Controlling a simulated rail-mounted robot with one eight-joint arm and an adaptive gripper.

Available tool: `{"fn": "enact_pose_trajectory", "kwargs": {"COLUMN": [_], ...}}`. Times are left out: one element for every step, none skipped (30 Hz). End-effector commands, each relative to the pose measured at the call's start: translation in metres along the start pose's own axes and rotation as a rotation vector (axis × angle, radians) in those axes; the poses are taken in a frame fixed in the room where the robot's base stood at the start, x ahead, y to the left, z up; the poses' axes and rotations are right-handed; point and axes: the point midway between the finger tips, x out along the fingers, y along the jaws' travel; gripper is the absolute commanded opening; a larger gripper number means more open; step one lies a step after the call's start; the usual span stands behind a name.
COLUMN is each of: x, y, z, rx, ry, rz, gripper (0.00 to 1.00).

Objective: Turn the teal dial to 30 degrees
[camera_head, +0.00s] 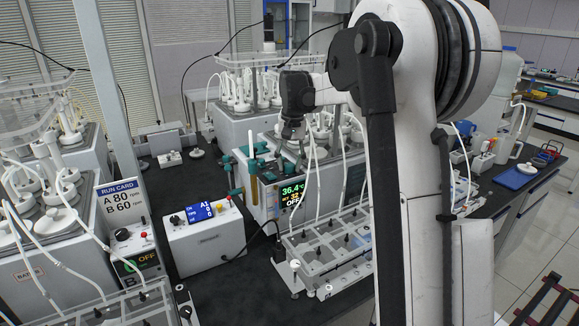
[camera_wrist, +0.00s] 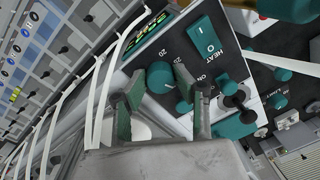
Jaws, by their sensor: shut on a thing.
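The teal dial (camera_wrist: 160,78) is on a dark panel in the wrist view, with "20" and other small marks around it. My gripper (camera_wrist: 159,74) has its two fingers on either side of the dial, shut on it. The dial's pointer cannot be made out. In the head view my gripper (camera_head: 291,130) is at the top of the heater unit (camera_head: 262,200), whose screen (camera_head: 292,191) reads 36.4 and "OFF". The dial is hidden there behind my gripper and arm.
White tubes (camera_wrist: 105,85) run close on the left. A white meter box (camera_head: 204,238) and a run card (camera_head: 122,200) stand left of the heater unit.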

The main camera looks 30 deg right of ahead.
Motion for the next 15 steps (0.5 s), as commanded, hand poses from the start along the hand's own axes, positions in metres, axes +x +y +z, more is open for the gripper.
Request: {"fn": "enact_pose_trajectory", "kwargs": {"x": [0.0007, 0.0007, 0.0007, 0.0006, 0.0006, 0.0005, 0.0004, 0.0004, 0.0002, 0.0002, 0.0001, 0.0, 0.0, -0.0001, -0.0002], "y": [0.0002, 0.0002, 0.0003, 0.0003, 0.0003, 0.0003, 0.0003, 0.0004, 0.0004, 0.0004, 0.0004, 0.0004, 0.0004, 0.0004, 0.0004], "z": [-0.0004, -0.0004, -0.0005, -0.0005, -0.0005, -0.0005, -0.0006, -0.0006, -0.0006, -0.0006, -0.0006, -0.0006, -0.0006, -0.0006, -0.0006], "rx": [-0.037, -0.06, -0.09, -0.111, -0.13, -0.155, -0.174, -0.189, -0.21, -0.223, -0.237, -0.251, -0.262, -0.271, -0.281], "ry": [-0.001, -0.003, -0.004, -0.005, -0.006, -0.008, -0.009, -0.01, -0.011, -0.012, -0.012, -0.013, -0.014, -0.015, -0.015], "rz": [0.0, 0.0, 0.0, 0.0, 0.0, 0.0, 0.0, 0.0, 0.0, 0.0, 0.0, 0.0, 0.0, 0.0, 0.0], "gripper": [0.01, 0.01, 0.01, 0.01, 0.01, 0.01, 0.01, 0.01, 0.01, 0.01, 0.01, 0.01, 0.01, 0.01, 0.01]}}
